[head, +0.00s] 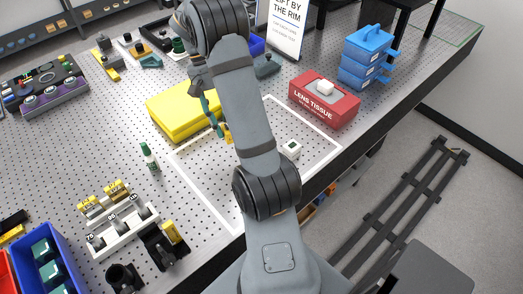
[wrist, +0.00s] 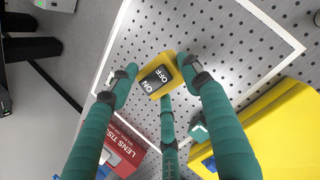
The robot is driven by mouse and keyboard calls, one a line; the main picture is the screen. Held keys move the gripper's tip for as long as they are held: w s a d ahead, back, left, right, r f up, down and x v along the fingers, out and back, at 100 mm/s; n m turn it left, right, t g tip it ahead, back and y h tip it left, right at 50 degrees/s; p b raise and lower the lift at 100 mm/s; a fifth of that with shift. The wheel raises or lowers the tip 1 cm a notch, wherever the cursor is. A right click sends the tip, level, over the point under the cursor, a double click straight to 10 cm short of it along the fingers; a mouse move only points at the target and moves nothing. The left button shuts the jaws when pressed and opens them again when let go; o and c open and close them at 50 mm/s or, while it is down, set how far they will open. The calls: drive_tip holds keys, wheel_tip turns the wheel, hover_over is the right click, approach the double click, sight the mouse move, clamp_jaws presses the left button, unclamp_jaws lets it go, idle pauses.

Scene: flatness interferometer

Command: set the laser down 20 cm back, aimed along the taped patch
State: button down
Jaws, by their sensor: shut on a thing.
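The laser (wrist: 157,78) is a small yellow block with a black ON/OFF switch, seen in the wrist view between my green fingertips. My gripper (wrist: 158,76) is shut on it. In the head view, my gripper (head: 219,124) is largely hidden by my arm, and only a bit of yellow (head: 228,134) shows beside its fingers. They appear over or beside the white taped patch (head: 200,195), whose outline also shows in the wrist view (wrist: 270,22). I cannot tell whether the laser touches the bench.
A small white box (head: 291,149) sits inside the tape. A yellow case (head: 182,108) and red lens tissue box (head: 322,100) stand nearby. Blue boxes (head: 365,55) stack at back right.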

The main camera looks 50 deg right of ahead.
drive_tip(key=shift+s+d+r+n+h, duration=0.1)
drive_tip(key=shift+s+r+n+h, duration=0.15)
drive_tip(key=shift+n, duration=0.65)
drive_tip(key=shift+s+a+n+h, duration=0.15)
drive_tip(key=shift+a+n+h, duration=0.1)
drive_tip(key=shift+n, duration=0.15)
drive_tip(key=shift+a+f+n, duration=0.15)
drive_tip(key=shift+a+n, duration=0.05)
drive_tip(key=shift+n, duration=0.1)
drive_tip(key=w+a+f+p, duration=0.1)
drive_tip(key=w+a+f, duration=0.1)
drive_tip(key=w+a+f+p, duration=0.1)
drive_tip(key=w+a+f, duration=0.1)
drive_tip(key=w+a, duration=0.1)
drive_tip(key=w+a+f+p, duration=0.1)
drive_tip(key=w+a+f, duration=0.1)
drive_tip(key=w, duration=0.1)
drive_tip(key=shift+w+a+f, duration=0.15)
drive_tip(key=shift+w+f, duration=0.1)
drive_tip(key=shift+f, duration=0.1)
drive_tip(key=shift+f+p, duration=0.6)
drive_tip(key=shift+f, duration=1.45)
drive_tip(key=shift+f, duration=0.15)
drive_tip(key=c, duration=0.8)
unclamp_jaws()
drive_tip(key=shift+c, duration=0.2)
drive_tip(key=v, duration=1.2)
drive_tip(key=shift+s+r+b, duration=0.2)
drive_tip(key=shift+b, duration=0.1)
